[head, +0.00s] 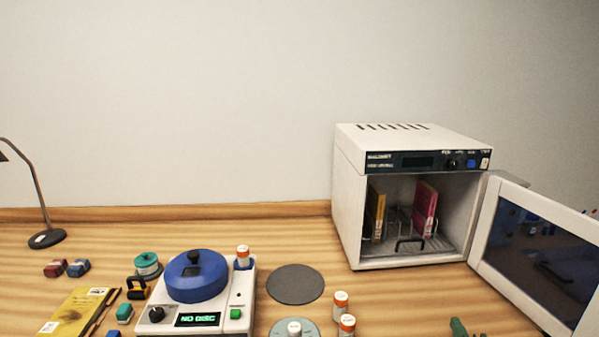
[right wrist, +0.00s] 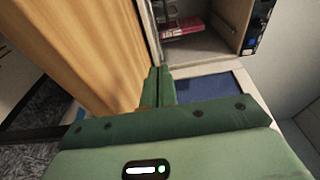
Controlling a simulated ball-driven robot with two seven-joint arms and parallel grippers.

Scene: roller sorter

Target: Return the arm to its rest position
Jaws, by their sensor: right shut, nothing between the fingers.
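My right gripper (head: 458,327) shows as a small green tip at the bottom edge of the head view, right of the white-capped bottles. In the right wrist view my right gripper (right wrist: 159,72) has its two green fingers together with nothing between them. It is in front of the open white cabinet (head: 345,210), near the open door (head: 492,225), and touches neither as far as I can see. My left gripper is not in view.
The cabinet holds a yellow book (head: 376,215) and a pink book (head: 425,208) on a rack. Left stand a white machine with a blue lid (head: 196,278), a grey round mat (head: 295,284), and bottles (head: 341,303). A lamp (head: 46,238) stands far left.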

